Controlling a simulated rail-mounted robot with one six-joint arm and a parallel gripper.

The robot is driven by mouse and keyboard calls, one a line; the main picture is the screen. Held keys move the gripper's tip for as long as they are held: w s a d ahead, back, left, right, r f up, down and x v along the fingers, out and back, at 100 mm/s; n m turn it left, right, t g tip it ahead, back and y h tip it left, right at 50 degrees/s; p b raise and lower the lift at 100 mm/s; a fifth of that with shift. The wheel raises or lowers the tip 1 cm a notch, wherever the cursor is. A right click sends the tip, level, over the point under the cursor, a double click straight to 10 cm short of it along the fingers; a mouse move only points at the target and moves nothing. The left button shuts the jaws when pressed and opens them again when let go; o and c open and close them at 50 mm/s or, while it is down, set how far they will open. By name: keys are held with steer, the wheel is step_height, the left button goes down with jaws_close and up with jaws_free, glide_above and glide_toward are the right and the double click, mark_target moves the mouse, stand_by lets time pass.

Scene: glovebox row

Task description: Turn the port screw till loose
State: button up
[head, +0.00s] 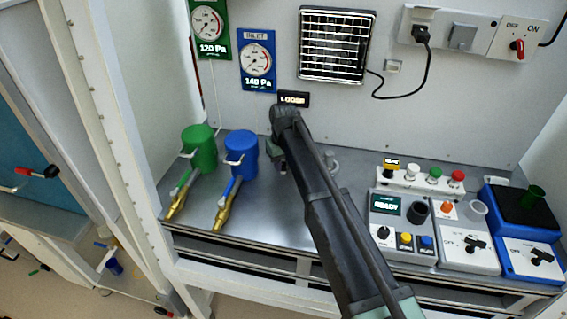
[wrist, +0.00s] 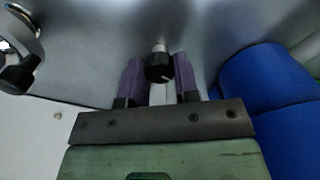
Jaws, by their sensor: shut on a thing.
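The port screw (wrist: 160,69) is a black knob with a pale mark and a light metal stem, seen in the wrist view. My gripper (wrist: 160,62) has its two purple fingers on either side of the knob and is shut on it. In the head view my gripper (head: 281,166) is low over the steel bench behind my dark arm, which hides the screw. A small black sign (head: 293,99) on the back wall above reads LOOSE.
A blue canister (head: 241,156) and a green canister (head: 199,147) with brass nozzles stand just left of my gripper. A grey READY box (head: 388,211) and other switch boxes stand to the right. A vent grille (head: 336,45) is on the wall.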

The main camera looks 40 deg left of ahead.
mark_target(284, 165)
steer(key=shift+n, duration=0.9)
steer(key=o, duration=0.9)
step_height(284, 165, up, 11)
steer(key=p, duration=1.1)
steer(key=shift+f, duration=0.15)
